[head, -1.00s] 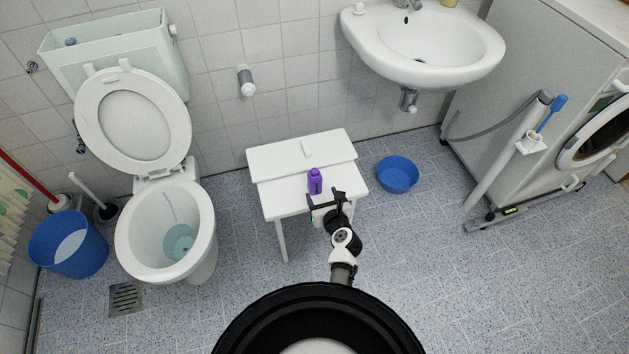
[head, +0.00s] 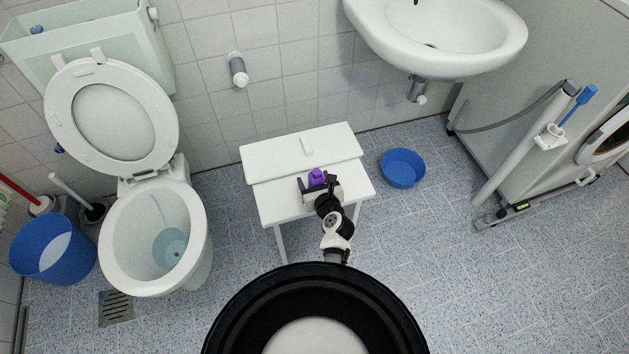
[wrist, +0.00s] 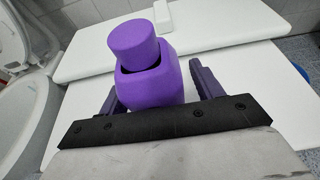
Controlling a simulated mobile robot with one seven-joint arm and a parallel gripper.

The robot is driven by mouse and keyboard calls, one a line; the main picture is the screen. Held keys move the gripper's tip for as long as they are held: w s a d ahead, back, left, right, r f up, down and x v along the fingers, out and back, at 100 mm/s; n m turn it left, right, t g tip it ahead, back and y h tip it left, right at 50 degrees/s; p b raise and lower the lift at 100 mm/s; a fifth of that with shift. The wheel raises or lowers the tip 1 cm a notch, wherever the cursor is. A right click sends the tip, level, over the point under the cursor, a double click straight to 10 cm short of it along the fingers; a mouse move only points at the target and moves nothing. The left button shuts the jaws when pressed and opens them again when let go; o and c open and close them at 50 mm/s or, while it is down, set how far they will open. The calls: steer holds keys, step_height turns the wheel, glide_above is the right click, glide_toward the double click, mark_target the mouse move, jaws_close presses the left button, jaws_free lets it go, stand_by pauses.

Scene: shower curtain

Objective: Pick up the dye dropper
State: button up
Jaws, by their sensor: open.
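The dye dropper is a purple bottle with a round purple cap (head: 316,177), standing upright on the small white table (head: 275,210). In the wrist view the bottle (wrist: 150,72) stands between the two dark fingers of my gripper (wrist: 158,92), closer to the left finger. A gap shows between the bottle and the right finger. Whether the left finger touches it I cannot tell. My gripper (head: 319,184) is open. In the head view it hides the lower part of the bottle.
A raised white board (head: 300,146) lies along the back of the table. A toilet (head: 150,235) stands to the left. A blue basin (head: 403,168) sits on the floor to the right, under the sink (head: 440,40).

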steer(key=shift+r, duration=0.15)
steer(key=shift+s, duration=0.1)
steer(key=shift+c, duration=0.8)
steer(key=c, duration=1)
